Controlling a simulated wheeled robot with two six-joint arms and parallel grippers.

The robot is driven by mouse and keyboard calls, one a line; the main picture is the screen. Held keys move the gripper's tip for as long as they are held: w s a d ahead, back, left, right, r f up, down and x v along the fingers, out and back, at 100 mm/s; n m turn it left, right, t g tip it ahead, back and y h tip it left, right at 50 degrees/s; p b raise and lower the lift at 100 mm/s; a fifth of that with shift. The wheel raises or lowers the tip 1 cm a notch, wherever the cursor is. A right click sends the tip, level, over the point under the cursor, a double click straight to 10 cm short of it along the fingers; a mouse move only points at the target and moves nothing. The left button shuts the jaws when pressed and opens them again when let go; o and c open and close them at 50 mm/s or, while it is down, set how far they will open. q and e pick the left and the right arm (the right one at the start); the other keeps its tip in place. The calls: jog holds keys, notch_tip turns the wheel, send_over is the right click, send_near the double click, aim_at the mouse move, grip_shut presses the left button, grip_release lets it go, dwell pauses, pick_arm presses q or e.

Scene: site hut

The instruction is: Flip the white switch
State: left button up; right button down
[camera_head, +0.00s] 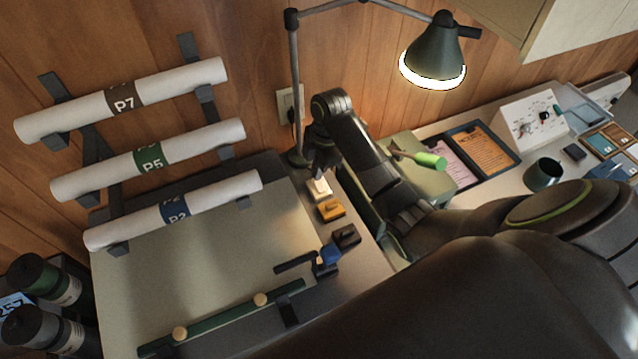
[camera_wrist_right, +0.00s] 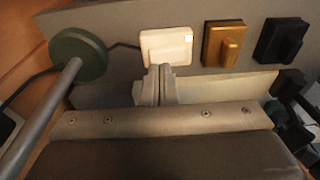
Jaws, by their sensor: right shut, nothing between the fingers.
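The white switch (camera_head: 319,188) sits on the grey strip beside the drawing board, at the far end of a row of switches. It also shows in the right wrist view (camera_wrist_right: 168,47) as a pale square plate with a cord running from it. My right gripper (camera_head: 322,172) is shut and empty, with its fingertips at the white switch. In the wrist view the closed fingertips (camera_wrist_right: 160,72) overlap the switch's lower edge and hide part of it. I cannot tell whether they touch it. My left gripper is not in view.
A yellow switch (camera_head: 331,210) and a black switch (camera_head: 346,236) stand in line beside the white one. A desk lamp (camera_head: 433,55) with its round base (camera_wrist_right: 78,55) stands close by. Rolled plans (camera_head: 150,158) hang on the wall at left. The drawing board (camera_head: 215,255) is mostly clear.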

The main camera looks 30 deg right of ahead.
jog(key=shift+f+b, duration=0.45)
jog(key=shift+f, duration=0.55)
jog(key=shift+s+r, duration=0.1)
dwell(0.3)
notch_tip(320, 180, up, 7)
jog(key=p, duration=0.8)
dwell(0.3)
